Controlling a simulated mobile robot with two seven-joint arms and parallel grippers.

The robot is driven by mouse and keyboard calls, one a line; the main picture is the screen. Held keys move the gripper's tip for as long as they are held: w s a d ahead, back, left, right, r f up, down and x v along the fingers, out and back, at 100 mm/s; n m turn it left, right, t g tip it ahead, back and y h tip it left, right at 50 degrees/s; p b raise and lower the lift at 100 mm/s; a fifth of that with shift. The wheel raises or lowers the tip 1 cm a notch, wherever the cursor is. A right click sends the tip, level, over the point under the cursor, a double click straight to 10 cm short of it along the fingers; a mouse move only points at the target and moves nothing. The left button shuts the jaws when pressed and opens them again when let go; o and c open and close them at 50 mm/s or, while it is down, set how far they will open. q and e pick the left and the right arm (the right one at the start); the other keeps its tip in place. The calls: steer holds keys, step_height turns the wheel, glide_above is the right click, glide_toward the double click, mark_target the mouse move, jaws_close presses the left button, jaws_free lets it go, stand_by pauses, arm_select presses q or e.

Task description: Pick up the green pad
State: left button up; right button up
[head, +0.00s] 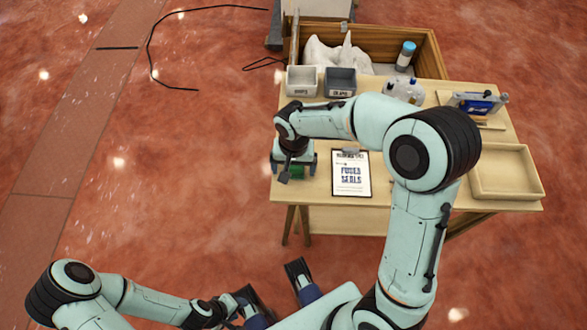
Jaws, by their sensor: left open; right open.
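The green pad (297,172) lies at the left edge of the wooden table, only partly visible beneath my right gripper. My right gripper (293,168) is open and points down over the pad, its fingers to either side of it. I cannot tell whether the fingers touch it. My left gripper (232,307) is open at the bottom of the head view, low and well away from the table.
On the table (410,205), a clipboard (351,174) lies right of the pad. A white bin (301,80) and grey bin (340,82) stand behind. An empty tray (507,172) and a blue tool (478,103) are at the right. A wooden crate (432,58) stands behind.

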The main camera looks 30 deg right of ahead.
steer(key=c, duration=1.2)
steer(key=shift+o, duration=0.2)
steer(key=shift+r, duration=0.1)
step_height(320, 180, up, 20)
steer(key=p, duration=0.3)
steer(key=shift+p, duration=0.4)
